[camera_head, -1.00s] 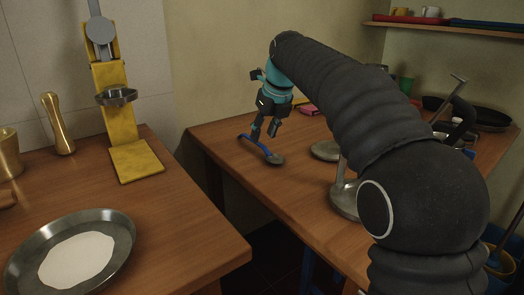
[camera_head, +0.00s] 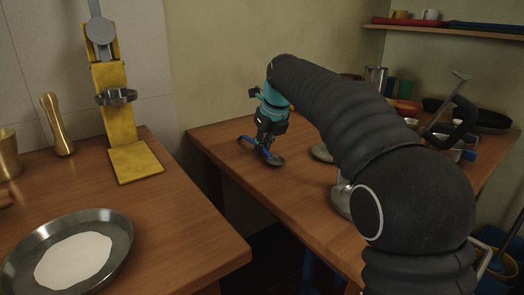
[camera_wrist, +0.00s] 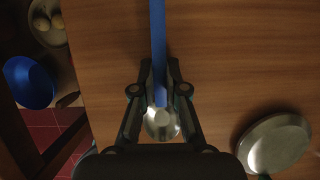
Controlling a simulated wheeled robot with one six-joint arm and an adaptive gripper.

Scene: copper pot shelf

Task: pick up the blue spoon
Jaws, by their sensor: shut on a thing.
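The blue spoon (camera_head: 245,140) has a blue handle and a grey metal bowl. It lies at the left part of the far wooden table, and I cannot tell whether it is still touching the top. My gripper (camera_head: 268,148) points down over it and is shut on the handle near the bowl. In the wrist view the blue handle (camera_wrist: 158,40) runs up between the fingertips of my gripper (camera_wrist: 159,72). The fingers hide part of the spoon in the head view.
The far table (camera_head: 220,145) also bears a round metal piece (camera_head: 323,153) right of the spoon. A metal tumbler (camera_head: 376,78) and a black pan (camera_head: 480,115) stand farther right. A near table (camera_head: 190,230) holds a metal plate (camera_head: 122,245) and a yellow stand (camera_head: 137,163). A wall is behind.

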